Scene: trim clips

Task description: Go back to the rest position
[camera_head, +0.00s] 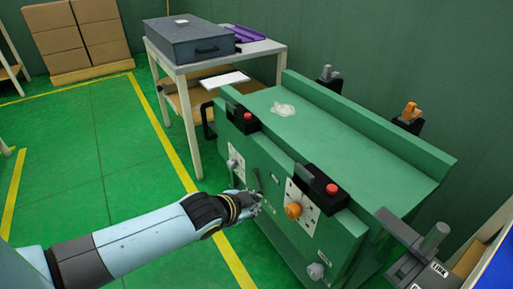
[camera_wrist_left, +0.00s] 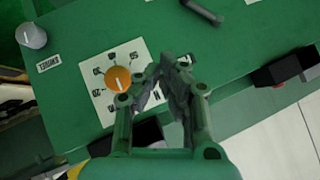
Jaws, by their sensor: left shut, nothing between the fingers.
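My left gripper (camera_head: 252,203) is in front of the green machine's front panel (camera_head: 262,165), at the end of my light blue arm. It is shut and empty. In the left wrist view the gripper (camera_wrist_left: 170,62) has its fingertips together over the green panel, to the right of an orange knob (camera_wrist_left: 118,78) on a white dial plate (camera_wrist_left: 97,65). The same orange knob (camera_head: 293,210) shows in the head view, right of the gripper. I cannot tell whether the fingertips touch the panel. My right gripper is not in view.
The green machine carries black boxes with red buttons (camera_head: 332,189) and grey knobs (camera_head: 316,271) on its front. A white table (camera_head: 262,47) with a dark case (camera_head: 190,40) stands behind it. Cardboard boxes (camera_head: 75,35) stand at the back left. The green floor (camera_head: 95,150) on the left is clear.

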